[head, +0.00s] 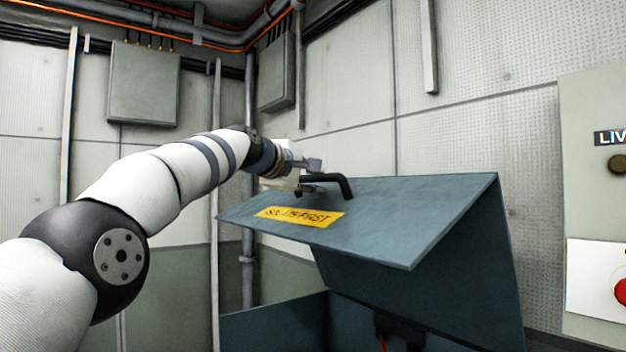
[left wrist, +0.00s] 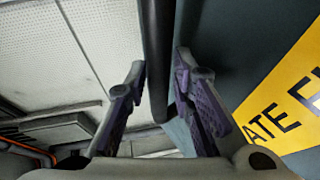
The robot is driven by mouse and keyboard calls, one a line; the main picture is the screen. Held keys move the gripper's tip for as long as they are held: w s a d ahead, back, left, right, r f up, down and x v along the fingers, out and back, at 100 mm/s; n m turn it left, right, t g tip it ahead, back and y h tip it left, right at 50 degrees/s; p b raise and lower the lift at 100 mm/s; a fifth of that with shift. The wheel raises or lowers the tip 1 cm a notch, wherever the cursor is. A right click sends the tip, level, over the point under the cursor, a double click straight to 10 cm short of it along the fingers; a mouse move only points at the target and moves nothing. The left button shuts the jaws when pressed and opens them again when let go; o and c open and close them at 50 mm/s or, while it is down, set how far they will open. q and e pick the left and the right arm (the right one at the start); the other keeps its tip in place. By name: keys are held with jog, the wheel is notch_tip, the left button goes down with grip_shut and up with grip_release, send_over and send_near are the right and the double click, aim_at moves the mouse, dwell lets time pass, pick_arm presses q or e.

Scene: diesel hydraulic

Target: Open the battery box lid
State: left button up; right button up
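The battery box lid (head: 400,212) is a blue-grey panel, raised and tilted above the battery box (head: 275,327), with an open gap below it. A yellow label (head: 300,216) is on the lid and also shows in the left wrist view (left wrist: 290,105). The lid's black bar handle (head: 335,181) stands on its upper face. My left gripper (head: 308,178) is at the handle's left end. In the left wrist view, its two fingers (left wrist: 162,75) lie on either side of the handle (left wrist: 158,50), close against it. My right gripper is out of view.
Inside the box are dark parts and a red cable (head: 381,342). A panel with a red button (head: 620,290) stands at the right. Grey wall boxes (head: 143,83) and pipes (head: 248,150) are behind my left arm.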

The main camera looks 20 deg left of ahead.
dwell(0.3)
pick_arm(q)
jog(key=shift+s+a+r, duration=0.2)
jog(key=shift+s, duration=0.2)
jog(key=v, duration=0.6)
jog(key=shift+s, duration=0.35)
jog(key=shift+f, duration=0.1)
